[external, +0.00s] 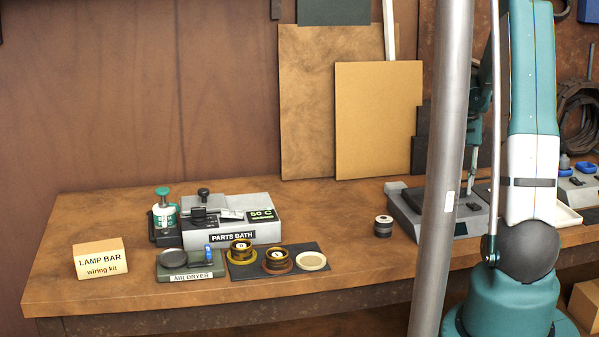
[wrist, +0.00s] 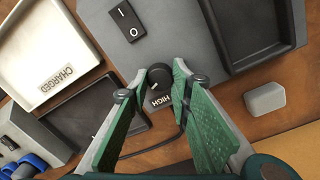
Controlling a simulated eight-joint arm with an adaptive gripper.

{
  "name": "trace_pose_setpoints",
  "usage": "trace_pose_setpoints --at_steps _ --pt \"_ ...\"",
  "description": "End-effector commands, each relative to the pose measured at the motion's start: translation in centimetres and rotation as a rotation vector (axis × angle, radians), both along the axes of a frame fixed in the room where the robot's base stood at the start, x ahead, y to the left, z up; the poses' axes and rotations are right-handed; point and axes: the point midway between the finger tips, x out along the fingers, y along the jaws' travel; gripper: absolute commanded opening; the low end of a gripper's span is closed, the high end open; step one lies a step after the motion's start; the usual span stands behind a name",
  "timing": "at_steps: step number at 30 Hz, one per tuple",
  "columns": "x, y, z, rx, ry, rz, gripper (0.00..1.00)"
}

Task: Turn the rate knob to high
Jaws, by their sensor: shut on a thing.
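The rate knob (wrist: 159,76) is a small round black knob at the edge of a grey unit (wrist: 175,35) in the wrist view. A pale pointer mark on it faces the HIGH label (wrist: 160,101). My gripper (wrist: 160,80) has its green-padded fingers on either side of the knob and is shut on it. The external view shows a grey unit (external: 405,207) at the right of the bench, partly hidden by the metal pole. The knob cannot be made out there, and my gripper is not clear.
A black I/O rocker switch (wrist: 127,22) and a dark recess (wrist: 248,35) are on the unit. A white CHARGED tray (wrist: 48,55) and a light grey block (wrist: 265,98) lie nearby. In the external view, a metal pole (external: 441,170) stands in front; the parts bath (external: 230,218) is farther left.

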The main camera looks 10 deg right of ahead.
Motion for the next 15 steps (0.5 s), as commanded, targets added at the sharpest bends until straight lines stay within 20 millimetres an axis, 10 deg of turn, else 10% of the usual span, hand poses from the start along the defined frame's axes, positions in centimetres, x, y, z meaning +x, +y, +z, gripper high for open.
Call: trace_pose_setpoints --at_steps 6,10,15 --pt "0.04 0.01 0.01 0.000 0.000 0.001 0.09" --pt "0.04 0.00 0.01 0.000 0.000 0.002 0.36" --pt "0.02 0.00 0.01 0.000 0.000 0.002 0.37"
